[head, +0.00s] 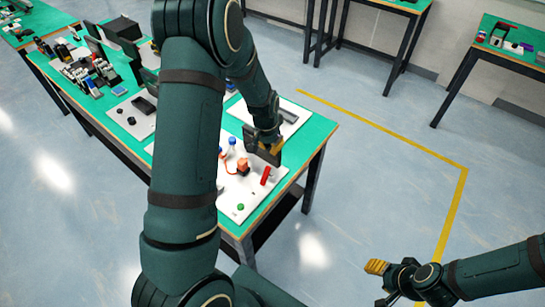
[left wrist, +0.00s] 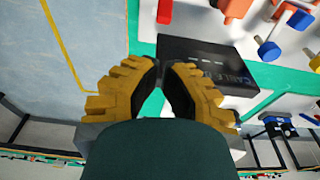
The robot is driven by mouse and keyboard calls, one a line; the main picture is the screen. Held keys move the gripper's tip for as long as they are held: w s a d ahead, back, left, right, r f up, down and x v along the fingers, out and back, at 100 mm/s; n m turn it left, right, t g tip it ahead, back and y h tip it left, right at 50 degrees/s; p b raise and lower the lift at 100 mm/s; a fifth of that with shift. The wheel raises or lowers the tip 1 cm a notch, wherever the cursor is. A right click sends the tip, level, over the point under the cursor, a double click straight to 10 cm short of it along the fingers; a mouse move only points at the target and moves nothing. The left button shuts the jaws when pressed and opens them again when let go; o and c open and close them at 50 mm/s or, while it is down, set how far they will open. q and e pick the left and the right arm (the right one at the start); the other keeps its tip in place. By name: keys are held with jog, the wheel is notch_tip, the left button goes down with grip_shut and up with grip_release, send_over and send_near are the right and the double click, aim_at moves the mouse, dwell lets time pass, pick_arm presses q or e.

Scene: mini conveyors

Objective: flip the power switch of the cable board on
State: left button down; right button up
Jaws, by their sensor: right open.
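The cable board is a white panel (head: 226,190) on the green table, also in the left wrist view (left wrist: 205,22). A black box (left wrist: 203,62) lettered "CABLE" sits at its edge. A red upright part (head: 265,176) and an orange part with a cable (head: 243,166) stand on the panel; blue-ended connectors (left wrist: 268,50) are nearby. I cannot tell which part is the power switch. My left gripper (head: 274,148) is over the panel's far edge beside the black box; its yellow fingers (left wrist: 161,66) meet at the tips, with nothing visible between them. My right gripper (head: 382,272) is open and empty, away from the table.
A green button (head: 240,207) is near the panel's front. Another white panel (head: 272,117) lies beyond, and more boards and small parts (head: 85,70) fill the table at left. My left arm hides the table's middle.

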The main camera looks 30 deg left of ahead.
aim_at(265, 176)
pick_arm(q)
jog(key=f, duration=0.3)
jog(key=w+f, duration=0.1)
jog(key=f, duration=0.5)
jog(key=shift+w+f, duration=0.2)
jog(key=shift+f, duration=0.1)
